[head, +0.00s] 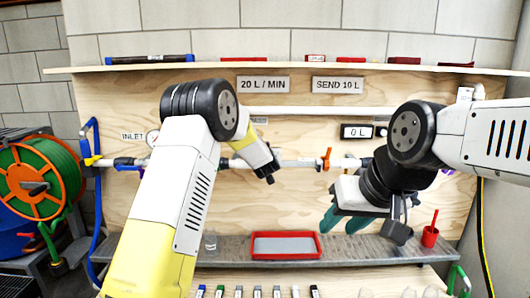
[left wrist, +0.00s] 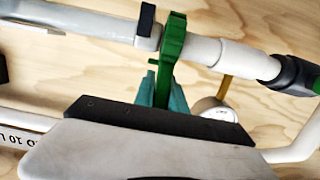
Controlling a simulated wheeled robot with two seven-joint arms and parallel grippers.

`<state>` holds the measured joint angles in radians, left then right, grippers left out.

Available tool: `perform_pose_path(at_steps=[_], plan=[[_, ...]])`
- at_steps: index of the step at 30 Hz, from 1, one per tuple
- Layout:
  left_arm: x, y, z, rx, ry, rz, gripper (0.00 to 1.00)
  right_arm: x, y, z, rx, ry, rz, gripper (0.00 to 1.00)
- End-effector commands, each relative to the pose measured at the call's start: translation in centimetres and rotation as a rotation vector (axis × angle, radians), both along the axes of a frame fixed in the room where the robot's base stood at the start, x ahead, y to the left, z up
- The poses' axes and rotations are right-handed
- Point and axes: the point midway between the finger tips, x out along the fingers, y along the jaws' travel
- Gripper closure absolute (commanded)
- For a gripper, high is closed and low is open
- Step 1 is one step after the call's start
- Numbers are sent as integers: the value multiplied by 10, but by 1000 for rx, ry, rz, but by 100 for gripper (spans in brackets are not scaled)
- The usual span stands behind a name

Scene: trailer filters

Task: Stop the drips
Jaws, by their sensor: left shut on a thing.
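A white pipe runs across the plywood board (head: 300,205), with an orange handle (head: 326,158) standing upright on it in the head view. In the left wrist view the pipe (left wrist: 205,50) carries a green handle-like part (left wrist: 172,50). My left gripper (left wrist: 162,92) has its teal fingers shut on this green part, right beside the pipe. In the head view my left arm hides the fingertips. My right gripper (head: 345,219) hangs with two teal fingers apart and empty, in front of the board at right. I cannot make out any drips.
A red-rimmed tray (head: 286,257) lies on the grey shelf below the pipe, with a clear glass (head: 210,242) at its left and a red cup (head: 430,236) at right. A display (head: 357,131) reads 0 L. A green hose reel (head: 40,180) stands at left.

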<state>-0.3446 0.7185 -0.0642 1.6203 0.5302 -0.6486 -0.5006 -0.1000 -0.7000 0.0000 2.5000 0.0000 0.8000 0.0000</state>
Motion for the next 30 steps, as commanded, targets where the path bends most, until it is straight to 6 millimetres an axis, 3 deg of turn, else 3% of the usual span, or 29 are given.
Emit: perform_pose_path(at_steps=[10, 11, 14, 24, 30], plan=[[1, -1, 2, 0, 0, -1, 100, 0, 0, 0, 0, 0, 0, 61], [1, -1, 2, 0, 0, -1, 82, 0, 0, 0, 0, 0, 0, 61], [1, 0, 2, 0, 0, 0, 62, 0, 0, 0, 0, 0, 0, 61], [-1, 0, 1, 0, 1, 0, 62, 0, 0, 0, 0, 0, 0, 61], [-26, 0, 6, 0, 1, -1, 62, 0, 0, 0, 0, 0, 0, 61]])
